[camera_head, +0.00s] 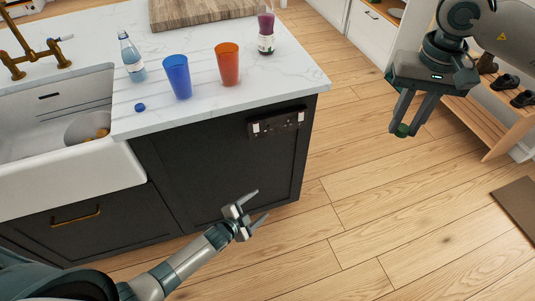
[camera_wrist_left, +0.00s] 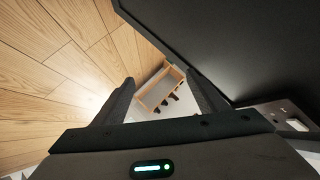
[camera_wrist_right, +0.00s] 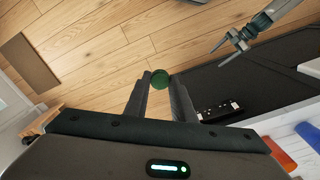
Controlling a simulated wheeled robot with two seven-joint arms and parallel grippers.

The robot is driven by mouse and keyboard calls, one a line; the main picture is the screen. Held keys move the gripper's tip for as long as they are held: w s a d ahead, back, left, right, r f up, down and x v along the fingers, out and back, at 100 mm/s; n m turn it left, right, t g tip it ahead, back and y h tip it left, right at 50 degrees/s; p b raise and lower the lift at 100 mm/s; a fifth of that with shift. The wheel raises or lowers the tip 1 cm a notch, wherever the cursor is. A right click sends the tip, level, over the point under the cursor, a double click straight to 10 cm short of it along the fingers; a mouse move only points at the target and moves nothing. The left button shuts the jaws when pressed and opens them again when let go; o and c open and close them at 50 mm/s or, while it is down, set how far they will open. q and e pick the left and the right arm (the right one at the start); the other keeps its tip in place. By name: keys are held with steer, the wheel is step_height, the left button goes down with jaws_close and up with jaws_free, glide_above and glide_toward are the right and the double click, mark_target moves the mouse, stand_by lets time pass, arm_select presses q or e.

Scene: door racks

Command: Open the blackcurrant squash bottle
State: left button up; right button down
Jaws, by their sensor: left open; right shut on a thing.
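The squash bottle (camera_head: 266,30), purple with a pale label, stands upright on the white counter near its back right edge. My right gripper (camera_head: 403,131) is over the floor right of the counter, shut on a small round green cap (camera_wrist_right: 161,79), held at the fingertips. My left gripper (camera_head: 261,204) is open and empty, low in front of the dark cabinet and apart from the bottle. The wrist views do not clearly show the bottle.
A blue cup (camera_head: 177,77), an orange cup (camera_head: 227,64), a clear bottle (camera_head: 132,58) and a loose blue cap (camera_head: 140,107) are on the counter. A wooden board (camera_head: 195,10) lies behind. The sink (camera_head: 60,175) is at left, a wooden rack (camera_head: 478,125) at right. Open floor lies between.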

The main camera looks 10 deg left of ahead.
arm_select(q)
steer(key=s+f+n+g+y, duration=0.1)
steer(key=s+f+n+g, duration=0.1)
steer(key=s+f, duration=0.6)
steer(key=s+a+f+n+g+y+b, duration=0.1)
steer(key=s+f+n, duration=0.4)
steer(key=s, duration=0.9)
steer(key=s+f+n+g+y+b, duration=0.1)
steer(key=s+f+n+g, duration=0.2)
steer(key=s+f, duration=0.7)
steer(key=shift+s+a+f+n, duration=0.3)
steer(key=shift+s+a, duration=0.05)
steer(key=shift+s, duration=0.75)
arm_select(e)
steer(key=s+d+f, duration=0.4)
steer(key=s+f, duration=0.1)
steer(key=f, duration=0.2)
steer(key=shift+s+d+f+m, duration=0.15)
steer(key=shift+s+d+m, duration=0.15)
steer(key=shift+s, duration=0.05)
